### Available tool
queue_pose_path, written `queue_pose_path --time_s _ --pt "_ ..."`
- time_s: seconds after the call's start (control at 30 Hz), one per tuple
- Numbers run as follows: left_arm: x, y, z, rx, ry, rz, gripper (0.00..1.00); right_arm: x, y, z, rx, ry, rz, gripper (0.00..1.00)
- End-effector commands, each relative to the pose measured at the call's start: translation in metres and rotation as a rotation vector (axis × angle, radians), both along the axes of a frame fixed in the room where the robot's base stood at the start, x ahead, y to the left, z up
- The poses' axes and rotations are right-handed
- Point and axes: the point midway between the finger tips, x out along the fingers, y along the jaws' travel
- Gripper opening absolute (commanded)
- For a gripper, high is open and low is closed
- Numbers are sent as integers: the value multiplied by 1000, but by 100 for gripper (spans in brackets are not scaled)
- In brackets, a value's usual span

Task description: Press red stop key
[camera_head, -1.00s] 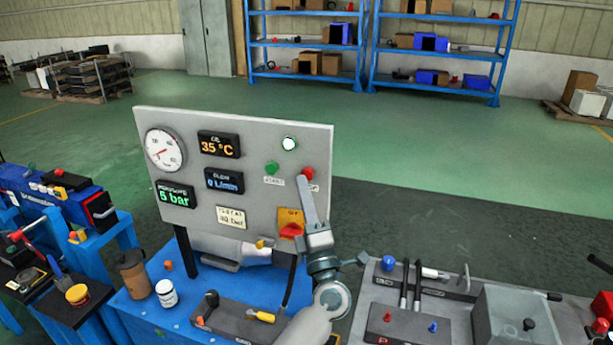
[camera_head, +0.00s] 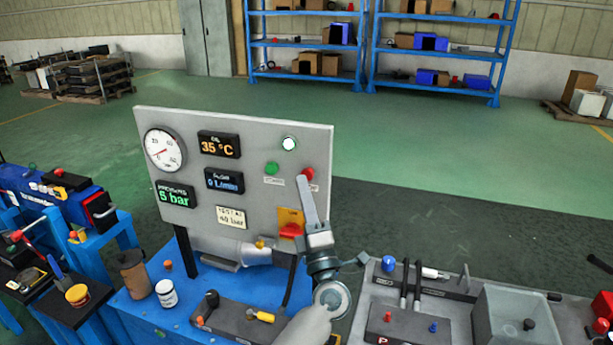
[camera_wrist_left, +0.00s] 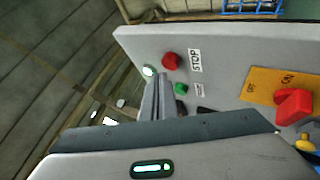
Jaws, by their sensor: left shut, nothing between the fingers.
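The red stop key (camera_head: 308,173) is a round red button near the right edge of the grey upright panel (camera_head: 262,150). In the left wrist view the red key (camera_wrist_left: 171,61) stands beside a STOP label (camera_wrist_left: 196,61). My left gripper (camera_head: 301,179) is shut and empty, its fingertips just below and left of the red key in the head view. In the wrist view its closed fingers (camera_wrist_left: 156,78) point toward the panel, and the key shows uncovered beside them. I cannot tell whether they touch. My right gripper is in neither view.
A green button (camera_head: 271,168) sits left of the red key, with a lit white lamp (camera_head: 289,144) above. A red switch on a yellow plate (camera_head: 291,216) lies below, close to my left gripper. Gauge and displays fill the panel's left side.

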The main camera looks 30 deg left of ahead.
Motion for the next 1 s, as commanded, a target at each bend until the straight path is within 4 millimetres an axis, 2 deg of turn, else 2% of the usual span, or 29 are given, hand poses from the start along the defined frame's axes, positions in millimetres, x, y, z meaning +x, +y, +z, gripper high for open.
queue_pose_path --time_s 1.0 --pt "8 2 0 0 0 0 0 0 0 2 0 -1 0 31"
